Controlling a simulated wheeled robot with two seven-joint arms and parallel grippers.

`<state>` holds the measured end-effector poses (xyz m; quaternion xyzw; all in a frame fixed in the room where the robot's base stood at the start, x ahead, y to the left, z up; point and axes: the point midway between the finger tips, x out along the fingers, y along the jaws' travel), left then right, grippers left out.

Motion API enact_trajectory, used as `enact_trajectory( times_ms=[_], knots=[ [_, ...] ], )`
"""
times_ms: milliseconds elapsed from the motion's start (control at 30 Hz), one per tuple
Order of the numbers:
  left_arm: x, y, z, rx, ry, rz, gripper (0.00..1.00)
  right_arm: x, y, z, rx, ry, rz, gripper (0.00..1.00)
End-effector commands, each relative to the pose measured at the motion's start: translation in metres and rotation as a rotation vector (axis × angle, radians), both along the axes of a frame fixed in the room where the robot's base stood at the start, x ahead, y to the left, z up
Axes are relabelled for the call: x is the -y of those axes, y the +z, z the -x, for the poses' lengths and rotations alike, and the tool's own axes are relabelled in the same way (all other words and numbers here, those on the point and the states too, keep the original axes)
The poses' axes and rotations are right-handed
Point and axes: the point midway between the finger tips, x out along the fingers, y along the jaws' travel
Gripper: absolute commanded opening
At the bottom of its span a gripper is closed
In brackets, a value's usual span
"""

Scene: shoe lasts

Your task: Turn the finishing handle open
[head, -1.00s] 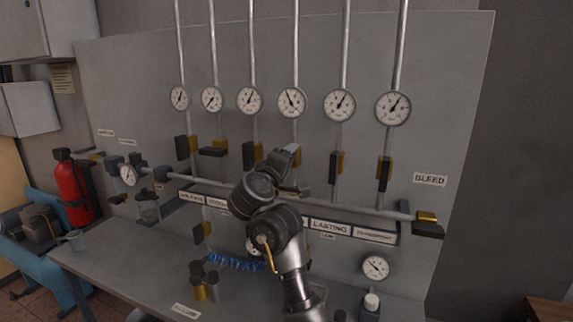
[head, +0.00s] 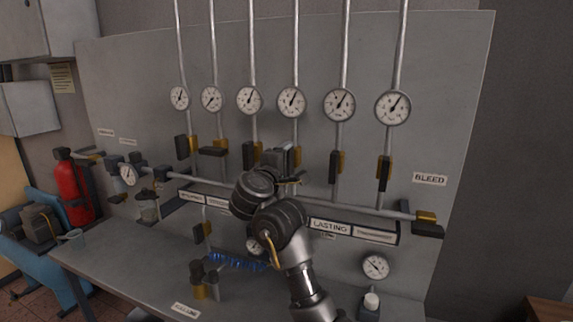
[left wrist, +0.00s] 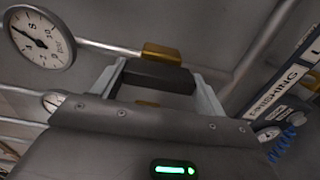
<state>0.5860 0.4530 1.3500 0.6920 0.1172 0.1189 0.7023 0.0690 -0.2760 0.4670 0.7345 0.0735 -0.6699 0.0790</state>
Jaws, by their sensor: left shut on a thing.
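In the left wrist view, the black handle (left wrist: 158,76) of a brass valve (left wrist: 161,52) sits between the two fingers of my left gripper (left wrist: 160,82), which is shut on it. The handle lies roughly in line with the pipe from the gauge (left wrist: 40,38). In the head view, my left gripper (head: 284,158) is at the panel below the fourth gauge (head: 291,102), whose needle points up and right. The gripper hides most of that valve there. My right gripper is not in view.
Similar valves with black handles stand on both sides, such as one at right (head: 337,166). A horizontal pipe (head: 350,207) runs below them, ending in the bleed valve (head: 428,222).

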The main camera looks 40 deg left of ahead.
Motion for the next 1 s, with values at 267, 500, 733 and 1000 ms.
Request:
enact_trajectory(
  times_ms=[267, 500, 733, 1000],
  knots=[
    [0.000, 0.002, 0.000, 0.004, 0.002, 0.001, 0.86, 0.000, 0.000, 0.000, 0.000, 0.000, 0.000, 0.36],
    [0.000, 0.001, 0.000, 0.002, 0.001, 0.000, 0.95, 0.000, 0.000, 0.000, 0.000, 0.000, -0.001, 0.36],
    [0.003, 0.004, 0.011, 0.000, 0.003, -0.001, 0.95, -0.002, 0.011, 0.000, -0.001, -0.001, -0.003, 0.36],
    [0.018, 0.005, 0.052, 0.002, 0.001, -0.001, 0.95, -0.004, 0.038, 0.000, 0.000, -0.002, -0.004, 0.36]
  ],
)
